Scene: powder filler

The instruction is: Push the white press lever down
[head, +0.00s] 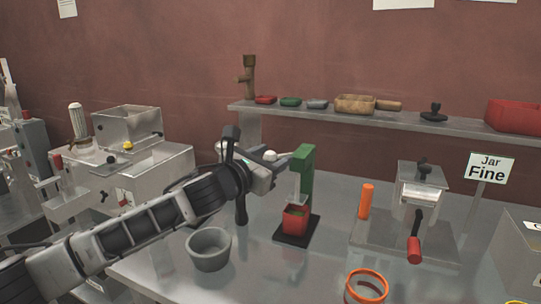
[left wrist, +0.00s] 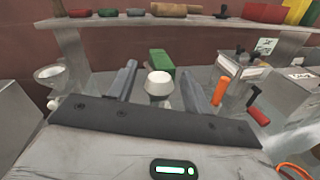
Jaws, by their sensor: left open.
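The press has a green column (head: 306,168) on a black base, with a red cup (head: 295,219) in it. Its white press lever ends in a round white knob (head: 270,155), close to my left gripper (head: 276,166). In the left wrist view the white knob (left wrist: 158,83) appears between the two spread fingers of my left gripper (left wrist: 159,74), with the green press top (left wrist: 161,59) behind it. I cannot tell whether a finger touches the knob. The left gripper is open; it hides part of the lever in the head view. My right gripper is not in view.
A grey bowl (head: 209,249) stands left of the press. An orange cylinder (head: 366,201), a metal device with a red handle (head: 414,250) and an orange-rimmed jar (head: 367,287) are to the right. A shelf (head: 320,112) with bowls runs behind.

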